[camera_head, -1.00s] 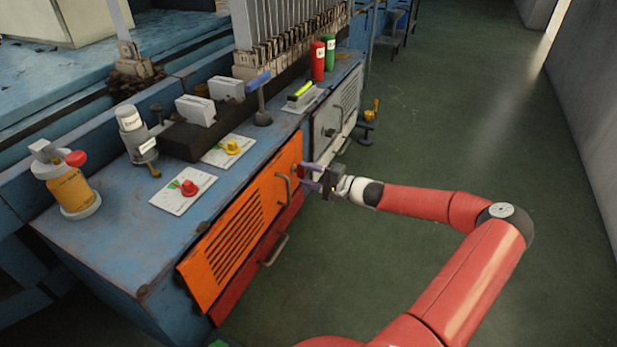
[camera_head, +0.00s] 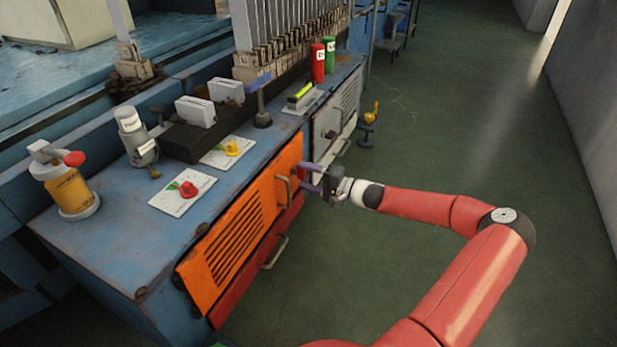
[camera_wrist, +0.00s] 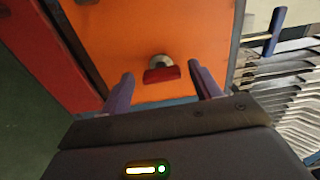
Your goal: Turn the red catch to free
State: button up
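The red catch (camera_wrist: 162,74) is a small red bar on a round metal stub. It stands out from the orange door panel (camera_wrist: 195,25) in the wrist view. My gripper (camera_wrist: 157,82) is open, with one purple finger to each side of the catch and gaps between; I cannot tell whether the tips reach as far as it. In the head view my gripper (camera_head: 306,178) is at the far upper end of the orange door (camera_head: 235,243), beside its handle (camera_head: 284,190). The catch cannot be made out there.
A red knob (camera_head: 188,189) and a yellow knob (camera_head: 232,148) sit on white plates on the blue bench top. A second handle (camera_head: 275,253) sticks out on the red panel below the orange door. A grey cabinet front (camera_head: 338,115) lies beyond. The green floor at right is clear.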

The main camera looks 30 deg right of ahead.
jog(key=p+v, duration=0.1)
jog(key=v, duration=0.6)
jog(key=shift+s+d, duration=0.25)
jog(key=shift+s, duration=0.1)
dwell(0.4)
